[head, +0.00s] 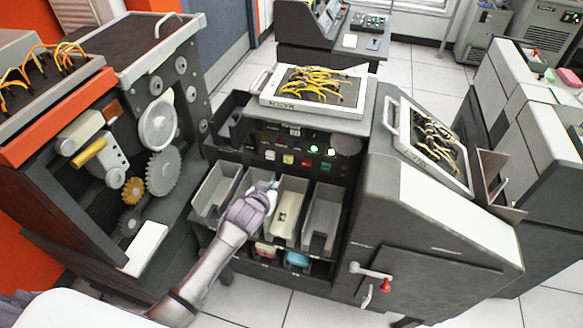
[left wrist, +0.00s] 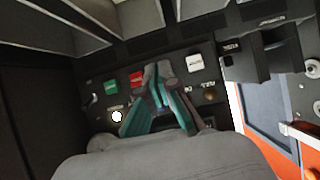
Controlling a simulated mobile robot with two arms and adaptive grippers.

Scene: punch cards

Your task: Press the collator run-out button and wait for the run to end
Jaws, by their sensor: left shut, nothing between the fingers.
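In the left wrist view, a green button (left wrist: 111,87), a red button (left wrist: 137,79) and a white button (left wrist: 195,62) show. The labels are too small to tell which is run-out. My left gripper (head: 272,187) is shut and empty, in front of and below the panel. In the left wrist view its teal-lined fingers (left wrist: 160,75) cover the panel between the red and white buttons. Contact cannot be told. My right gripper is not in view.
Grey card pockets (head: 325,215) lie below the panel, one holding cream cards (head: 287,212). A wired plugboard (head: 315,88) lies on top; another (head: 435,145) leans at right. A geared machine (head: 150,150) stands at left. Tiled floor is free in front.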

